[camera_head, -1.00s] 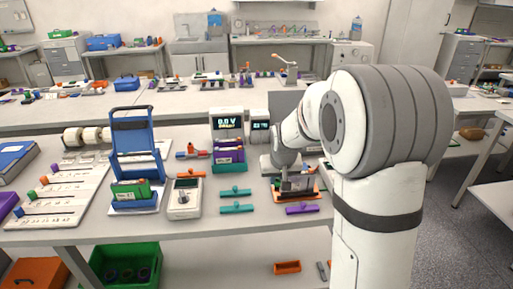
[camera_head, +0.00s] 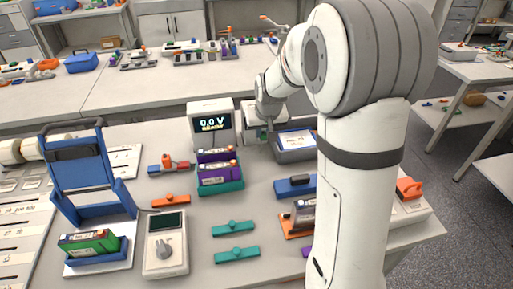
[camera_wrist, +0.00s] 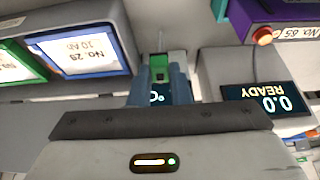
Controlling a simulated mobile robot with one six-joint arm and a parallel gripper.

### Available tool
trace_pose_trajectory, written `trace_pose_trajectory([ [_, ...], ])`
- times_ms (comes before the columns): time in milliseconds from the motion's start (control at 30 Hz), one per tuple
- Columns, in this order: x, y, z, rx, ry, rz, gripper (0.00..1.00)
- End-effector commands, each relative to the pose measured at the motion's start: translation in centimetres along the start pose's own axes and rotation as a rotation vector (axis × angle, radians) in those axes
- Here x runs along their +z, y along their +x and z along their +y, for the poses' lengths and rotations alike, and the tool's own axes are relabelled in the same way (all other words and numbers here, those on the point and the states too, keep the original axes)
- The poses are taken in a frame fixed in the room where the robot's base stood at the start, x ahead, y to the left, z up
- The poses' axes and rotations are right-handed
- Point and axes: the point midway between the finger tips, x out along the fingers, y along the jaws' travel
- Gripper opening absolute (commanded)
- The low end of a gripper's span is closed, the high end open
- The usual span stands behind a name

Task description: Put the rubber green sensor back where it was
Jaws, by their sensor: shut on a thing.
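My gripper (camera_head: 262,128) is beside the battery cycler, at the left end of a grey box. In the wrist view my gripper (camera_wrist: 160,88) is shut on a small green piece, the green sensor (camera_wrist: 159,62), which shows between the fingertips. A bit of green also shows under the gripper in the head view. A small display with "°C" (camera_wrist: 154,98) is partly hidden behind the fingers. The sensor's lower part and any contact with the box are hard to tell.
The grey box (camera_head: 297,156) holds a blue-framed cell (camera_wrist: 85,48) marked No. 29 and a green-framed cell (camera_wrist: 15,66). The cycler (camera_head: 211,121) reads 0.0 V READY. Purple batteries (camera_head: 216,172) stand in front of it. Teal pieces (camera_head: 236,254) lie nearer the front.

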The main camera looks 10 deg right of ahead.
Motion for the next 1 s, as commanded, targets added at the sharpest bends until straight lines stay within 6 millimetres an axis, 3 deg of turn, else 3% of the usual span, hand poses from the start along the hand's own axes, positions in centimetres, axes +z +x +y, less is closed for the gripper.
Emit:
trace_pose_trajectory([
  [700, 3.7, 8.7, -0.4, -0.003, -0.008, -0.004, 0.00],
  [1000, 3.8, 9.3, -0.4, -0.003, -0.007, 0.000, 0.00],
])
